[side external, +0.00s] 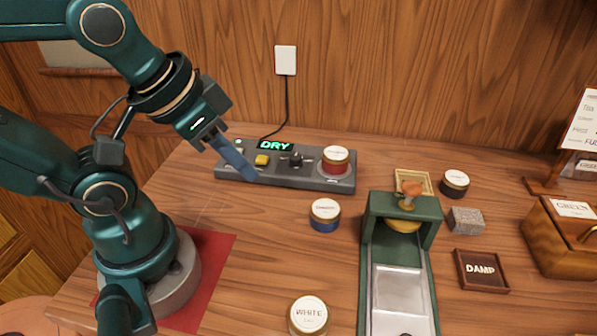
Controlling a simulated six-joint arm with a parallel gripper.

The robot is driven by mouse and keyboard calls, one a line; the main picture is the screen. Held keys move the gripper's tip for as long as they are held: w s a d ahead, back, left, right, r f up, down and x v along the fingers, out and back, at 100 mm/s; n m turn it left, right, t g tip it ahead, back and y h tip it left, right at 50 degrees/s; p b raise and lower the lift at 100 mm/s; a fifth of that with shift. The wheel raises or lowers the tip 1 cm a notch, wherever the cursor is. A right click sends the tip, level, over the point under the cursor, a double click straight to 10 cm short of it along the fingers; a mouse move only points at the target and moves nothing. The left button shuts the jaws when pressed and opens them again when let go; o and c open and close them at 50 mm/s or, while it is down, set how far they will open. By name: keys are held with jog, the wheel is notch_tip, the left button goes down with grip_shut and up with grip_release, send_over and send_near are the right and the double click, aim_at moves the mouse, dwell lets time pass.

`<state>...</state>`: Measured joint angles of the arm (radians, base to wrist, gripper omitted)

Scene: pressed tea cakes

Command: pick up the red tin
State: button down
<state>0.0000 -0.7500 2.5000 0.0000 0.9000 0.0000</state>
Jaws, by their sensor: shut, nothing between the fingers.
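The red tin (335,167) has a pale lid with a gold rim. It stands upright on the round pad at the right end of the grey console (215,170). My gripper (251,178) points down and to the right, with its blue fingers shut and empty. In the picture its tips are over the left part of the console, left of the red tin and apart from it. Whether the tips touch the console cannot be told.
The console shows "DRY" (275,146), a yellow button (262,160) and a dark knob (296,159). A blue tin (325,223), white tin (308,317) and black tin (455,184) stand around. A green press (375,237), grey block (466,221) and "DAMP" tray (481,287) are right.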

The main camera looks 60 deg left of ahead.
grip_release()
dwell(0.3)
jog(key=w+r+t, duration=0.2)
jog(key=w+r, duration=0.1)
jog(key=w, duration=0.3)
jog(key=n+y, duration=0.1)
jog(key=n, duration=0.1)
send_over(336, 153)
jog(key=s+d, duration=0.2)
jog(key=s, duration=0.1)
notch_tip(336, 153, down, 4)
jog(key=shift+g, duration=0.9)
jog(key=f, duration=0.2)
jog(key=a+f, duration=0.1)
jog(key=f, duration=0.3)
jog(key=shift+w+a+f, duration=0.1)
jog(key=shift+w+a, duration=0.15)
jog(key=shift+w, duration=0.15)
jog(key=shift+w+a+f, duration=0.15)
jog(key=shift+f, duration=0.45)
jog(key=shift+x, duration=2.05)
